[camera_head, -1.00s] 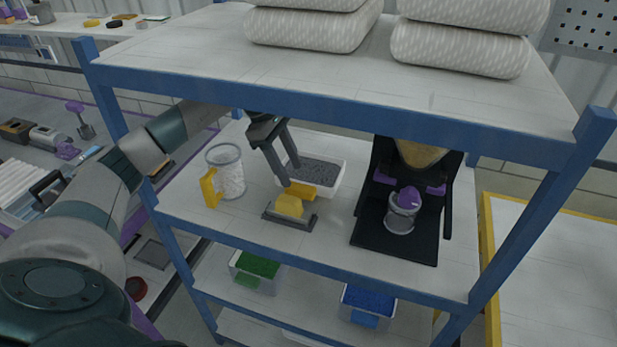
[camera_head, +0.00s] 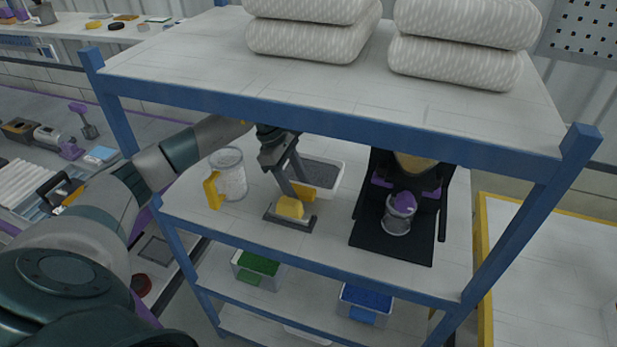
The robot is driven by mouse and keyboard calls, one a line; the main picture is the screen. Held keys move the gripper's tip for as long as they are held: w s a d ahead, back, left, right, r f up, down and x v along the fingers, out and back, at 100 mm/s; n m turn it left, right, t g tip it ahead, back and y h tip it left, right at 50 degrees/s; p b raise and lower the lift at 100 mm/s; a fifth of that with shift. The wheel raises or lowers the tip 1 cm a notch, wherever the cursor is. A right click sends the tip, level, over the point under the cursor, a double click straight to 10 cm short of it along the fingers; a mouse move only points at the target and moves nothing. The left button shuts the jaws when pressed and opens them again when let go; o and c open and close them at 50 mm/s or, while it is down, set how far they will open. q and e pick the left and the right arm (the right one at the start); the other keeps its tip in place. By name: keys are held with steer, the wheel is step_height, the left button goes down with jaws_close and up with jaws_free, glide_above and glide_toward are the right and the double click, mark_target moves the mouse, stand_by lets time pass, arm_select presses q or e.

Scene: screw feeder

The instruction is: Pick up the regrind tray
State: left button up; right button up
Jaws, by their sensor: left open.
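The regrind tray is a white tray (camera_head: 343,181) with grey granules in it and a yellow handle (camera_head: 307,191) at its front. It sits on the shelf under the top board, in the middle of the head view. My left gripper (camera_head: 295,187) is open and points down at the tray's front left, its fingers close to the yellow handle. It hides the tray's left part, and I cannot tell whether the fingers straddle or touch the handle. My right gripper is not in view.
A clear jug (camera_head: 230,178) with a yellow handle stands left of the gripper. A yellow block on a dark base (camera_head: 290,209) lies just in front. A black machine (camera_head: 390,240) stands to the right. The blue-edged top board (camera_head: 330,112) hangs close above.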

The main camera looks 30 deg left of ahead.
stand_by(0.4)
arm_select(q)
jaws_close()
steer(key=shift+r, duration=0.15)
